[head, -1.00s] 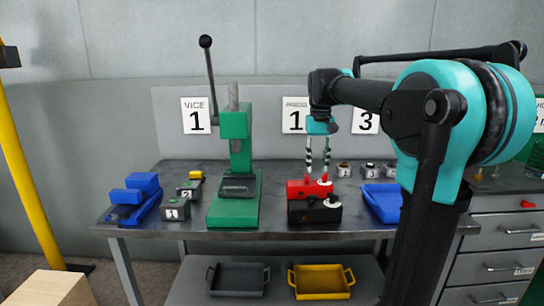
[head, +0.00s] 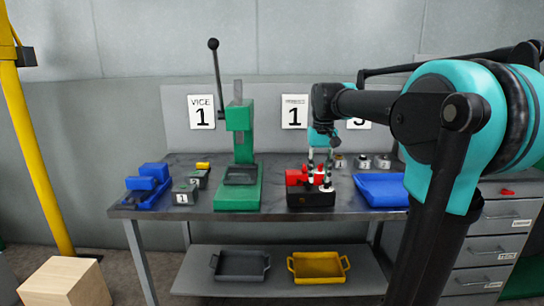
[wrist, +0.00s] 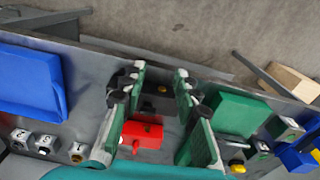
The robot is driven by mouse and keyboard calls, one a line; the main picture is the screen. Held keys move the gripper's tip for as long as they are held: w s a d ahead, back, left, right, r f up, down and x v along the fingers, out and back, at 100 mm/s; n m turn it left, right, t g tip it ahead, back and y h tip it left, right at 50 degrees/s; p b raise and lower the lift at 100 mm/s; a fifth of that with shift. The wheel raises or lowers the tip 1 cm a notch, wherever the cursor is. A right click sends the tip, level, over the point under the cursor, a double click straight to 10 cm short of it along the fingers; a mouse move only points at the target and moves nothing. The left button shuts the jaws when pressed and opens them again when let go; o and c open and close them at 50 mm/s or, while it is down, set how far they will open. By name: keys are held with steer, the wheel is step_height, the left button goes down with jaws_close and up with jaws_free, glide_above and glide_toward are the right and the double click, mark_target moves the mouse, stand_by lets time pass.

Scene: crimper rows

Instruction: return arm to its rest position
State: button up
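My gripper (head: 320,185) is over the workbench, pointing down at a crimper-like tool with a red upper part (head: 298,177) and a black base (head: 312,199). In the wrist view my gripper (wrist: 160,95) has its two green-padded fingers spread apart. The red part (wrist: 142,134) shows in the gap between them, with dark parts beyond it. I see nothing clamped between the fingers. Whether a finger touches the tool cannot be told. My arm covers the right side of the head view.
A green press (head: 238,190) with a tall lever stands left of the gripper. A blue vice (head: 148,183) is farther left, and a blue tray (head: 383,190) is at the right. Grey (head: 240,266) and yellow (head: 318,268) trays sit on the lower shelf. A wooden box (head: 65,285) is on the floor.

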steer(key=s+d+f+t, duration=0.2)
steer(key=s+f, duration=0.8)
steer(key=f, duration=0.3)
steer(key=s+d+f+t, duration=0.1)
steer(key=s+d+f, duration=0.1)
steer(key=s+f, duration=0.9)
step_height(320, 180, down, 3)
steer(key=shift+m+t, duration=0.3)
steer(key=shift+t, duration=0.1)
